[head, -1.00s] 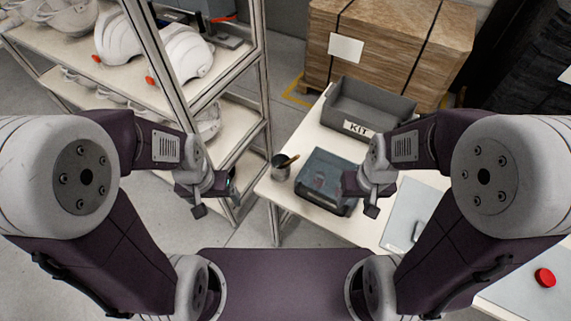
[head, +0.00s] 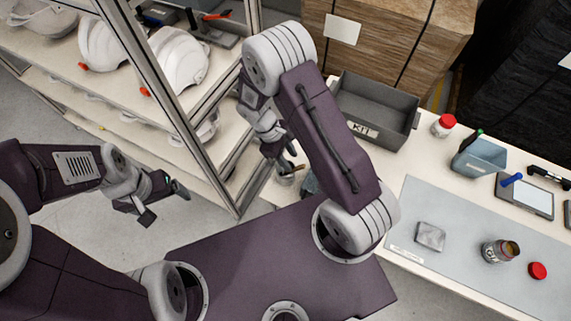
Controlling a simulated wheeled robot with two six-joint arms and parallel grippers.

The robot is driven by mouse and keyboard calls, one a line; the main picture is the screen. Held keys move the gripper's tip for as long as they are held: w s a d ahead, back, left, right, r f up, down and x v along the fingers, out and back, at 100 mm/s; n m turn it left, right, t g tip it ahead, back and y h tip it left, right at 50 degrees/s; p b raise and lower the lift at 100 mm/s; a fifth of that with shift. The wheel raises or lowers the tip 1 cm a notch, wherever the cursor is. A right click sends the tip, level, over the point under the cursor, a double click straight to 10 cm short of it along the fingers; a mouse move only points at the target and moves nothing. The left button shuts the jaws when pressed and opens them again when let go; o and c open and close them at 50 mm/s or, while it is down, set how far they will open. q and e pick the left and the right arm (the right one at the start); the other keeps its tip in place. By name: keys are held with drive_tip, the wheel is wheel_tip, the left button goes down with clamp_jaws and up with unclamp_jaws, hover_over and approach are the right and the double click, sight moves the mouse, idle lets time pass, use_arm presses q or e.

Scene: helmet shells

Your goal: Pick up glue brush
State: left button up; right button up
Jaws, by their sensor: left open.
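A brush with a wooden handle (head: 299,167) leans in a small grey cup (head: 285,178) at the left end of the white table (head: 460,277). My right gripper (head: 277,148) hangs just above and behind the cup, seeming apart from the handle. Its fingers are small and partly hidden, so I cannot tell whether they are open. My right arm covers most of the dark box beside the cup. My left gripper (head: 163,203) is open and empty over the floor, left of the table.
A grey KIT bin (head: 372,128) stands behind my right arm. A blue container (head: 478,158), an open jar (head: 498,252), red lids and a grey block (head: 430,236) lie further right. A shelf rack with white helmet shells (head: 178,58) stands at the left.

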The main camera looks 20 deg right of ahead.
sight(296, 168)
drive_tip(key=x, duration=0.3)
drive_tip(key=shift+s+d+f+p, duration=0.2)
drive_tip(key=shift+f+p, duration=0.05)
drive_tip(key=shift+p, duration=0.15)
drive_tip(key=shift+w+f, duration=0.2)
drive_tip(key=shift+f, duration=0.2)
drive_tip(key=x, duration=0.2)
drive_tip(key=s+p+x, duration=0.1)
drive_tip(key=x, duration=0.1)
drive_tip(key=shift+d, duration=0.15)
drive_tip(key=shift+f, duration=0.2)
drive_tip(key=shift+w+f, duration=0.1)
drive_tip(key=shift+w, duration=0.1)
clamp_jaws()
drive_tip(key=shift+s, duration=0.1)
